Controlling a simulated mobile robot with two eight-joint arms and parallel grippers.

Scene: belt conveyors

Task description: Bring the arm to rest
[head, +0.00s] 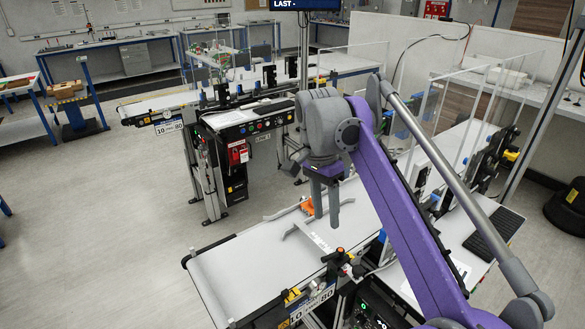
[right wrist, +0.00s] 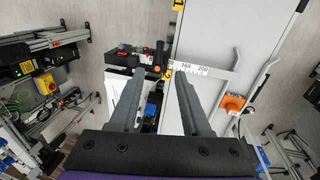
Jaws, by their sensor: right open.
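My right arm (head: 385,175) reaches in from the lower right in the head view, with a purple link and a grey wrist. My right gripper (head: 326,205) points down over the near conveyor belt (head: 225,272). In the right wrist view its two grey fingers (right wrist: 157,98) stand wide apart with nothing between them, so it is open and empty. The fingers hang near a white ruler-like bar (head: 318,238) that lies across the belt. The bar also shows beyond the fingertips in the right wrist view (right wrist: 195,70). My left gripper is not in view.
Black-and-red fittings (head: 340,262) line the near edge. A keyboard (head: 495,233) and clear panels (head: 435,100) stand to the right. A second conveyor (head: 165,108) is behind. The floor at left is clear.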

